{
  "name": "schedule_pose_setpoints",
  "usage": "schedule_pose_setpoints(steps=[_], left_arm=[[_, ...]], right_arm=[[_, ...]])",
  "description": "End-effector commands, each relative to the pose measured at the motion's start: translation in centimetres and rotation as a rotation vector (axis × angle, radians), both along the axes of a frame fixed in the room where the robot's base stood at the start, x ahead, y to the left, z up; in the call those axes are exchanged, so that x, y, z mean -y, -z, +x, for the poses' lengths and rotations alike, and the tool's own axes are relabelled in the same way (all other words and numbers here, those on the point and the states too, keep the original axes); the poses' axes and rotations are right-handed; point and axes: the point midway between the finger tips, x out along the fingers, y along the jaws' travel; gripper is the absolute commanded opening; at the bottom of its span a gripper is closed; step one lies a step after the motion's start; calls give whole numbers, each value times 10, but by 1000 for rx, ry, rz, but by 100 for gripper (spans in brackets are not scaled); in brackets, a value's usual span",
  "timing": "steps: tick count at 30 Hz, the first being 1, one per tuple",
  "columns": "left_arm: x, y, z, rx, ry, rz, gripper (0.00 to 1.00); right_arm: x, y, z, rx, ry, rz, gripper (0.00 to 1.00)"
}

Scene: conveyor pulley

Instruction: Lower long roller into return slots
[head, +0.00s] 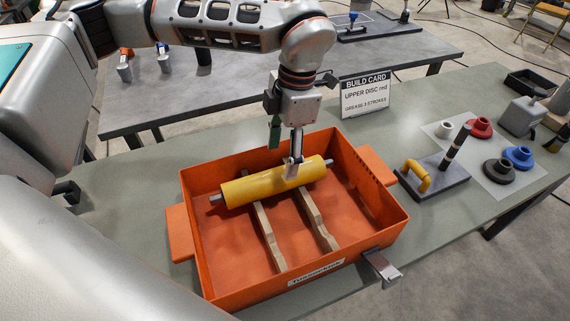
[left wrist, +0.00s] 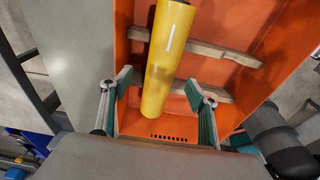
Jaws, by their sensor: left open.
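The long yellow roller (head: 250,187) has grey shaft ends and lies inside the orange crate (head: 240,290), across the far ends of two wooden rails (head: 268,235). Whether its shaft sits in any slot cannot be told. My left gripper (head: 285,160) points down over the roller's right half. In the left wrist view, the roller (left wrist: 172,45) runs between the two green-padded fingers of my left gripper (left wrist: 158,88), which are apart with a gap on each side. The gripper partly hides the roller in the head view. My right gripper is not identifiable.
A metal bracket (head: 382,267) sticks out at the crate's front right edge. To the right are a stand with a yellow handle (head: 417,176), coloured discs (head: 518,156) on a pale mat, and a build card (head: 365,95) behind.

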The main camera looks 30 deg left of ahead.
Motion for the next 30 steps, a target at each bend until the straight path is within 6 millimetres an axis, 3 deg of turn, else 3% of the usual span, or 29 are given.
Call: schedule_pose_setpoints(steps=[8, 21, 28, 30], left_arm=[[-3, 25, -4, -3, 0, 0, 60], [-12, 73, -15, -3, 0, 0, 60], [-12, 75, -15, 0, 0, 0, 60], [-12, 75, -15, 0, 0, 0, 44]], right_arm=[[0, 7, -10, -19, -1, -1, 100], [0, 5, -6, -11, -1, -1, 100], [0, 4, -5, -9, -1, -1, 100], [0, 4, -5, -8, -2, -1, 100]])
